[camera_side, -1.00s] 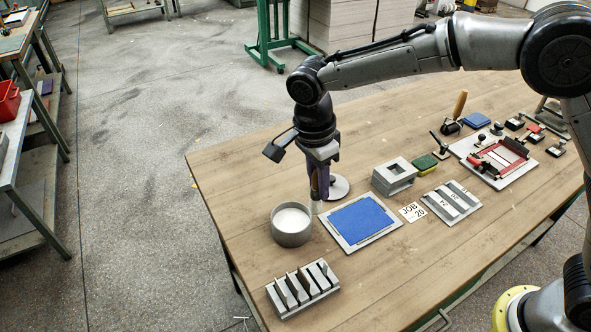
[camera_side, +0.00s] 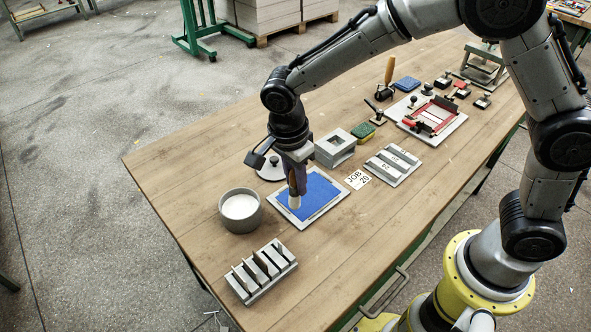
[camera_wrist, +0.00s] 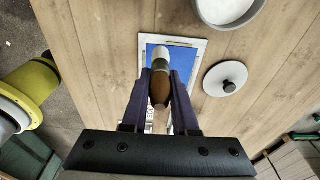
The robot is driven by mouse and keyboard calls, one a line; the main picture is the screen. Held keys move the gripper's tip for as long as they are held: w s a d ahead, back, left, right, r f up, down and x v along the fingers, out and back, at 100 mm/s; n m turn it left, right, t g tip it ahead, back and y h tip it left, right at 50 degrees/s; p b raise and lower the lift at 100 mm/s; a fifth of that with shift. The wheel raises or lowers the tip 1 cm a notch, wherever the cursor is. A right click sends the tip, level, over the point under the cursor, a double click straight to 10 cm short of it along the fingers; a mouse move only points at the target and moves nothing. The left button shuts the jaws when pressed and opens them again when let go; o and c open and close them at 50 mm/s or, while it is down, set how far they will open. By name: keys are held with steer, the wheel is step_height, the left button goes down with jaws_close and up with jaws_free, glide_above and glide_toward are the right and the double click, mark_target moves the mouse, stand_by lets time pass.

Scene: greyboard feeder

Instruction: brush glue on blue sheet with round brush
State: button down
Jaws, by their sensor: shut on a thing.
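My gripper (camera_side: 297,180) is shut on the brown handle of the round brush, whose pale head (camera_side: 295,202) points down over the left part of the blue sheet (camera_side: 319,191). Whether the bristles touch the sheet I cannot tell. In the wrist view the brush (camera_wrist: 161,90) sits between the two dark fingers, its head over the blue sheet (camera_wrist: 178,55). The sheet lies in a pale frame (camera_side: 308,217) on the table. The glue pot (camera_side: 240,221), grey and round with white glue in it, stands left of the frame; it also shows in the wrist view (camera_wrist: 258,22).
A slotted grey rack (camera_side: 262,272) stands in front of the pot. A round lid with a knob (camera_side: 271,174) lies behind the frame. A grey hollow block (camera_side: 335,148), a JOB 20 card (camera_side: 357,180) and a slotted plate (camera_side: 392,166) stand to the right.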

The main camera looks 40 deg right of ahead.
mark_target(291, 186)
steer(key=shift+f, duration=0.85)
steer(key=shift+d+f, duration=0.45)
steer(key=shift+f, duration=0.2)
steer(key=shift+d, duration=6)
steer(key=shift+w+r, duration=0.3)
steer(key=shift+w, duration=0.5)
steer(key=shift+w+a, duration=0.15)
steer(key=shift+a, duration=0.75)
steer(key=shift+a+f, duration=0.15)
steer(key=shift+a, duration=0.45)
steer(key=shift+a+f, duration=0.15)
steer(key=shift+a, duration=0.4)
steer(key=shift+s+a, duration=0.2)
steer(key=shift+a, duration=3.85)
steer(key=shift+a+r, duration=0.1)
steer(key=shift+a, duration=0.3)
steer(key=shift+w, duration=0.35)
steer(key=shift+w+d, duration=0.35)
steer(key=shift+d, duration=6.15)
steer(key=shift+w, duration=0.3)
steer(key=shift+w+a, duration=0.35)
steer(key=shift+a, duration=6.15)
step_height(291, 186, up, 8)
